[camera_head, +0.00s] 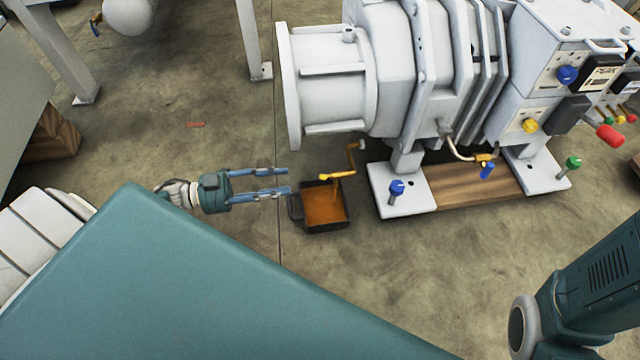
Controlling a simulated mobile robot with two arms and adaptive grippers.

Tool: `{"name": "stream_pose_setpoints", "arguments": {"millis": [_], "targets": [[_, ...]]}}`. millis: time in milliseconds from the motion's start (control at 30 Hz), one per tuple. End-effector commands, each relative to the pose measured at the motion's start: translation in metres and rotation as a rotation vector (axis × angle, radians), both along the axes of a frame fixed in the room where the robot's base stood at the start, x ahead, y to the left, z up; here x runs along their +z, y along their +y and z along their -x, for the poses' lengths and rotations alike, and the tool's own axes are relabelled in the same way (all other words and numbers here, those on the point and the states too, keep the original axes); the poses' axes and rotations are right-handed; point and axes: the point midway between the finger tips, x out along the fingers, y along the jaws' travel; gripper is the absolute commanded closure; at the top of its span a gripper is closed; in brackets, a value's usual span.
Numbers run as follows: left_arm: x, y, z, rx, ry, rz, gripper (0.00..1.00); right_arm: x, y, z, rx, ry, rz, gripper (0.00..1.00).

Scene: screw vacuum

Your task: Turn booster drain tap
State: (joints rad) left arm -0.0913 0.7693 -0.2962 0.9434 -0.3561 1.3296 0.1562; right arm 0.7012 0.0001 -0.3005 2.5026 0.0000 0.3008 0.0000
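A yellow tap (337,176) sits at the end of a bent pipe, low beside the left end of the large grey pump (395,70). A dark pan (293,207) with orange-brown liquid in it stands on the floor under this tap. A thin orange streak between the tap and the pan looks like liquid running down. My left gripper (288,181) is open and empty. Its two blue fingers point right, with the tips near the pan's left edge and a little left of the tap, apart from it. My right gripper is out of view; part of my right arm shows at lower right.
A second tap with a blue handle (487,170) hangs by the wooden block (465,186) under the pump. Blue (397,187) and green (573,162) knobs stand on its feet. Grey frame legs (254,40) stand at upper left. The floor left of the pump is mostly clear.

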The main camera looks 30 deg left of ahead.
Motion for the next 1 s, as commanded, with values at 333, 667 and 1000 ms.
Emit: {"name": "stream_pose_setpoints", "arguments": {"millis": [333,667,1000], "targets": [[-0.002,-0.052,-0.039,0.0,-0.002,0.002,0.62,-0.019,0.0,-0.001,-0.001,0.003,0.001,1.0],[0.0,-0.077,-0.058,0.003,0.001,0.0,0.62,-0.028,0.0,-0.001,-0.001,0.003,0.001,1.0],[0.0,-0.078,-0.059,0.003,0.001,0.0,0.76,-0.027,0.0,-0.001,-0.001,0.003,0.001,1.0]]}}
